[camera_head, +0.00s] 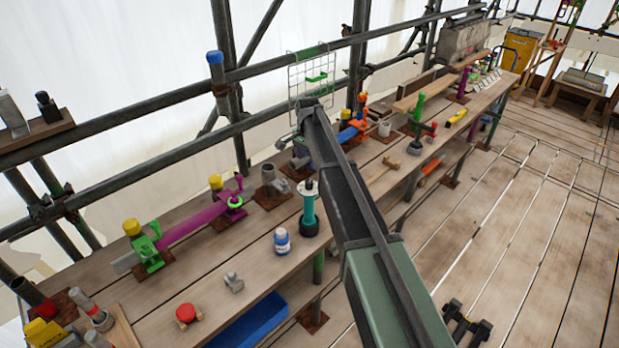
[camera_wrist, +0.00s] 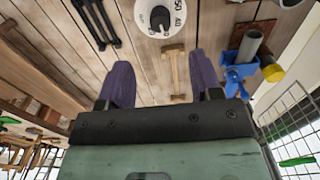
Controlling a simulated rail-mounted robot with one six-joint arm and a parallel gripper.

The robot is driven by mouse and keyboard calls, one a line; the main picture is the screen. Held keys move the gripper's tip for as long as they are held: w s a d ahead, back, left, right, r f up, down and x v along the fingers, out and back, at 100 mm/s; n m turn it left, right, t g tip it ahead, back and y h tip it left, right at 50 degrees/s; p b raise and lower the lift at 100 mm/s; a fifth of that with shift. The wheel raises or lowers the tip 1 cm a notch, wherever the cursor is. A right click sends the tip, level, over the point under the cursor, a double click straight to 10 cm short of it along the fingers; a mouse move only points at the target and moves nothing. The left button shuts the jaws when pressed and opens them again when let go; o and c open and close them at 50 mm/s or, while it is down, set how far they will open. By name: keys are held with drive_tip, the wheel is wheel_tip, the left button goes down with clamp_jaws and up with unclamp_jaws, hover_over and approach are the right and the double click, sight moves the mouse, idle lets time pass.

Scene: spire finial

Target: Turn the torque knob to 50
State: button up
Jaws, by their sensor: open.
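In the wrist view, a white round dial (camera_wrist: 150,8) with black numbers is at the top edge and partly cut off. A black knob (camera_wrist: 160,18) sits at its middle, and the numbers 40 and 50 show to its right. My gripper (camera_wrist: 163,80) has two purple fingers, wide apart with nothing between them. The dial lies beyond the fingertips, with a clear gap. In the head view, a white disc with a black top (camera_head: 309,186) on a teal post stands on the bench beside my arm. I cannot tell whether it is the same dial. My fingers are not clear there.
A wooden mallet (camera_wrist: 174,70) lies between the dial and my fingers in the wrist view. A blue clamp (camera_wrist: 240,70) with a grey pipe is to the right. In the head view, a white and blue jar (camera_head: 282,241) and a red knob (camera_head: 187,314) stand on the bench.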

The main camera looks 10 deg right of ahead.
sight(309, 181)
drive_tip(key=f+b, duration=1.1)
drive_tip(key=shift+w+d+f, duration=0.15)
drive_tip(key=shift+d, duration=0.1)
drive_tip(key=shift+r, duration=0.2)
drive_tip(key=c, duration=0.9)
